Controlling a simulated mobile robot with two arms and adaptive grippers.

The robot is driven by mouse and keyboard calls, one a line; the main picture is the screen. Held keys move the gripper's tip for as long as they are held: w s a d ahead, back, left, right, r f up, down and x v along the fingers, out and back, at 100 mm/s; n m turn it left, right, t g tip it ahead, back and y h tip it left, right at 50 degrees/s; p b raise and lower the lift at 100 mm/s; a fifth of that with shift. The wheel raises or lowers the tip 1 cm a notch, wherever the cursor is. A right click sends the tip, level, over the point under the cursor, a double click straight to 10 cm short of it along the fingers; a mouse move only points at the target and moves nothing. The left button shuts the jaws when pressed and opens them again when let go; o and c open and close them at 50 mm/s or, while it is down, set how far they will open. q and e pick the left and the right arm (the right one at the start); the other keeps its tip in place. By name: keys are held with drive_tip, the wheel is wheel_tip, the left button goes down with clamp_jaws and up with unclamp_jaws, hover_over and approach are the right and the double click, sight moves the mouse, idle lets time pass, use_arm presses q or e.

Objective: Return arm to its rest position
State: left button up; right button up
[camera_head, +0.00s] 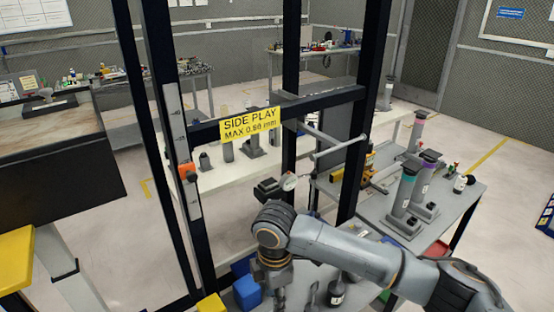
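My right arm (340,248) comes in from the lower right and reaches across the bottom middle of the view. Its wrist bends downward at the left end. My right gripper (278,296) is at the bottom edge, small and partly cut off, so its fingers cannot be made out. I cannot tell whether it is open or holds anything. My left arm and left gripper are not in view.
A dark frame with a yellow "SIDE PLAY" sign (249,123) stands close in front. Behind the arm, a grey table (455,208) bears several upright cylinders. Blue bins (247,292) and a dark bottle (336,292) are near the wrist. Open floor (500,150) lies at right.

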drive_tip(key=s+a+f+m+y, duration=0.4)
drive_tip(key=s+m+y, duration=0.15)
drive_tip(key=s, duration=0.35)
drive_tip(key=s+d+f+m+t+h, duration=0.15)
drive_tip(key=s+d+m, duration=0.3)
drive_tip(key=d, duration=0.45)
drive_tip(key=s+d+f+m+t+h, duration=0.1)
drive_tip(key=s+d+f+m+h, duration=0.1)
drive_tip(key=s+d+m, duration=0.45)
drive_tip(key=s+d+f+m+t+h, duration=0.15)
drive_tip(key=d+m, duration=0.25)
drive_tip(key=d, duration=0.6)
wheel_tip(320, 180, down, 28)
drive_tip(key=s+g, duration=0.2)
drive_tip(key=s+d+f+g, duration=0.1)
drive_tip(key=s+d+f, duration=0.1)
drive_tip(key=s+f, duration=1.3)
drive_tip(key=shift+s+d+f+n+b, duration=0.25)
drive_tip(key=shift+s+d+n+b, duration=0.15)
drive_tip(key=shift+s, duration=0.25)
